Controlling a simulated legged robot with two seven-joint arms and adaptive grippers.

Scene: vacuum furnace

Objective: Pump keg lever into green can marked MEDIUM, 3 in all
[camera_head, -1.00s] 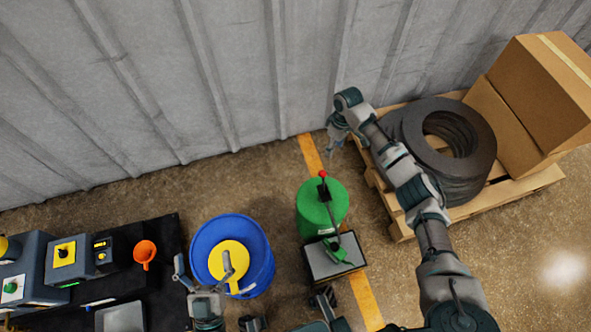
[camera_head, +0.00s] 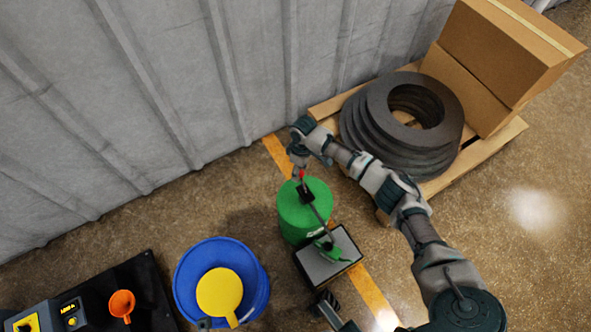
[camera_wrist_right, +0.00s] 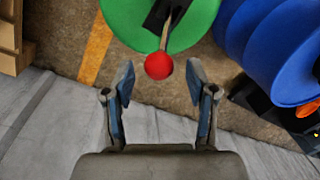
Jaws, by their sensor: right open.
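The green keg (camera_head: 300,222) stands on the floor with a black pump on top. Its lever ends in a red ball knob (camera_head: 301,174), and a thin spout runs the other way towards a small green can (camera_head: 327,249) on a grey platform (camera_head: 345,246). No marking can be read on the can. My right gripper (camera_head: 299,168) is open at the knob. In the right wrist view, the red knob (camera_wrist_right: 158,66) lies at the mouth of the open right gripper (camera_wrist_right: 160,76), with gaps to both fingers.
A blue drum (camera_head: 254,285) with a yellow disc (camera_head: 218,290) stands left of the keg. An orange funnel (camera_head: 122,304) is at lower left. A pallet (camera_head: 500,140) with dark rings (camera_head: 360,130) and cardboard boxes (camera_head: 510,50) stands at right. A corrugated wall is behind.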

